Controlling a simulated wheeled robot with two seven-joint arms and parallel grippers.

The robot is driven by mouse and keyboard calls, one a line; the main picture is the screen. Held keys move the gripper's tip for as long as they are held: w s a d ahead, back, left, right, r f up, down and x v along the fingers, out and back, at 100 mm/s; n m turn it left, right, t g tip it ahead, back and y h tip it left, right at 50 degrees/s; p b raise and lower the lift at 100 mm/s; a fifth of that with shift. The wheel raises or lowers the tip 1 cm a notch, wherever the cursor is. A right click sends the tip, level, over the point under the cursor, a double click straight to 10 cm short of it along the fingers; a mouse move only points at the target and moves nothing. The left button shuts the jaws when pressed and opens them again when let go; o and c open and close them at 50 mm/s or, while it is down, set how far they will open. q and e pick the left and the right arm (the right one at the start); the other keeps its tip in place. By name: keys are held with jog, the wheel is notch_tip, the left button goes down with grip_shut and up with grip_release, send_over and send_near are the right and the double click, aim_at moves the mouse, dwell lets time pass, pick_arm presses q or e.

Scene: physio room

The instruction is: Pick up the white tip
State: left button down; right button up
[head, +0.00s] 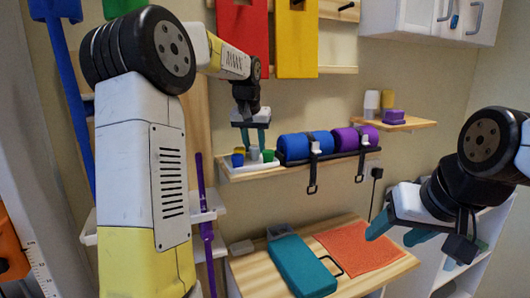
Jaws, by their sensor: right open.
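The white tip (254,154) is a small pale piece on the wooden wall shelf (262,171), between a blue and yellow piece (238,158) and a green piece (268,156). My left gripper (254,147) points down right over the white tip, with its two teal fingers either side of its top. A narrow gap shows between the fingers; whether they touch the tip is too small to tell. My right gripper (398,233) is open and empty, in front of the lower wooden table at the right.
Blue rollers (292,147) and a purple roller (345,139) lie strapped in a rack just right of the small pieces. Below, a teal case (300,266) and an orange mat (360,247) lie on a wooden table (345,225). A small shelf (402,124) holds cups and a purple block.

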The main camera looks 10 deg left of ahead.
aim_at(255, 146)
pick_arm(q)
jog(key=shift+r, duration=0.1)
jog(key=shift+r, duration=0.25)
notch_tip(255, 146, up, 3)
jog(key=shift+f, duration=0.1)
jog(key=s+d+r, duration=0.1)
jog(key=s, duration=1.5)
jog(key=shift+r, duration=0.25)
jog(key=shift+d, duration=0.1)
